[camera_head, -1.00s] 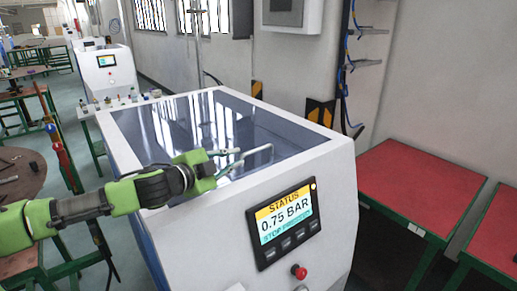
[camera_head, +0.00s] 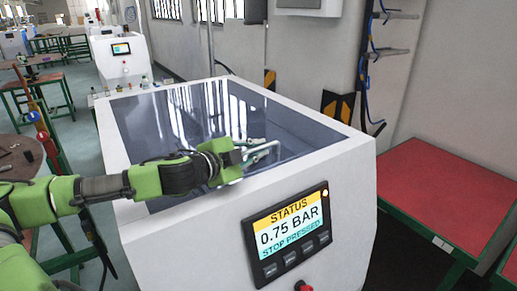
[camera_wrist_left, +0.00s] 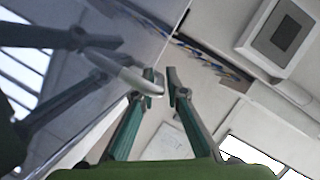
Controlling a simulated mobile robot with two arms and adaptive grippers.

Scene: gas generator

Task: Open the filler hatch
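The filler hatch (camera_head: 165,125) is the dark glossy panel in the top of the white generator, and it lies flat in the frame. Its pale bent handle (camera_head: 266,148) stands near the front edge. My left gripper (camera_head: 250,150) is at the handle, over the hatch. In the left wrist view, the handle (camera_wrist_left: 125,72) reaches from the glossy panel to the fingertips, and its end overlaps the left finger. A narrow gap shows between the fingertips of the left gripper (camera_wrist_left: 162,76). I cannot tell whether they touch the handle. My right gripper is out of view.
The status display (camera_head: 288,233) reads 0.75 BAR and STOP PRESSED, with a red button (camera_head: 304,287) below it. A red-topped table (camera_head: 440,200) stands to the right. A wall is behind the machine. A round table (camera_head: 18,160) is at the left.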

